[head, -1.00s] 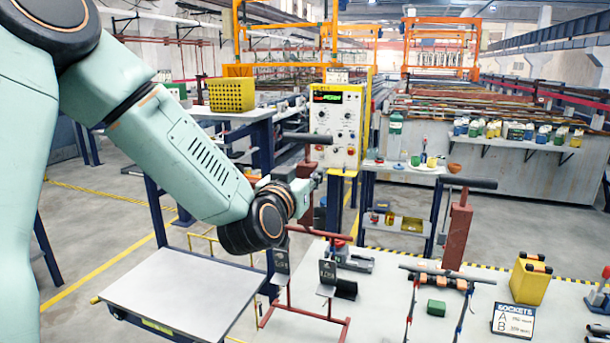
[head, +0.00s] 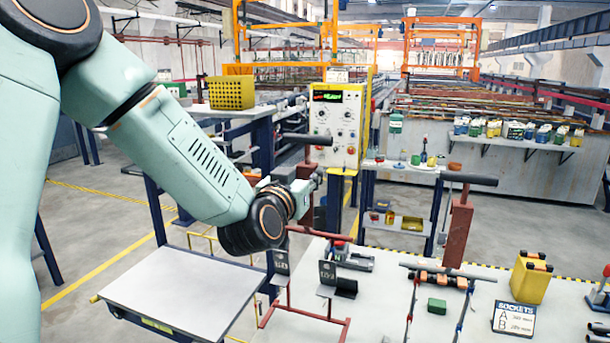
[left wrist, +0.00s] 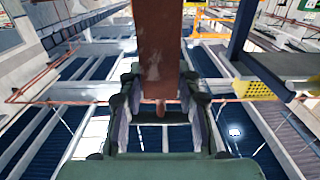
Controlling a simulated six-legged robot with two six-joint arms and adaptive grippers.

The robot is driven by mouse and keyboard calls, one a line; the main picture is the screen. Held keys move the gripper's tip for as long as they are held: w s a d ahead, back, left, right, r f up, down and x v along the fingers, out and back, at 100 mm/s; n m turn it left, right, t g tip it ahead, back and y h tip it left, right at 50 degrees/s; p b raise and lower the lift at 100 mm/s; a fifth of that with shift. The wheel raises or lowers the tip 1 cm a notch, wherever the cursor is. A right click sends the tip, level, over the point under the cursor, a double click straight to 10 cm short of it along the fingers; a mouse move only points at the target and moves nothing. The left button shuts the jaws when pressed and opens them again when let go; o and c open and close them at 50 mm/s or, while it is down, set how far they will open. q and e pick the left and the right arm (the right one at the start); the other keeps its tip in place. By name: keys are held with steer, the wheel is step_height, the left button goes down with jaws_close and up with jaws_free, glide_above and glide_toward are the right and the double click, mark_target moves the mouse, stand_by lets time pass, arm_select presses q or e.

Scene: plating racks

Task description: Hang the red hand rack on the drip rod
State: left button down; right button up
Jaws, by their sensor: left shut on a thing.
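My left gripper (head: 314,180) is at the end of the arm from the left, small and partly hidden by its wrist. In the left wrist view, the rack's flat red-brown body (left wrist: 160,45) runs upward from between the fingers (left wrist: 160,110). A similar red-brown rack (head: 457,235) with a dark T handle stands at the right. A thin red bar (head: 325,234) on a stand is below my gripper; I cannot tell if it is the drip rod.
The light table (head: 400,315) holds black labelled blocks (head: 328,273), a dark rod frame with orange clips (head: 440,280), a green block (head: 437,306), a yellow can (head: 531,278) and a sockets sign (head: 514,319). A control panel (head: 336,125) stands behind the gripper. A grey cart top (head: 185,295) is clear.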

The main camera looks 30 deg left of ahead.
arm_select(q)
steer(key=b, duration=0.4)
glide_above(305, 223)
steer(key=shift+w+a+f, duration=0.1)
steer(key=shift+f, duration=2.1)
steer(key=c, duration=0.9)
jaws_free()
steer(key=shift+o, duration=0.3)
steer(key=shift+f, duration=0.2)
steer(key=v, duration=0.7)
steer(key=shift+s, duration=0.3)
steer(key=shift+r, duration=0.1)
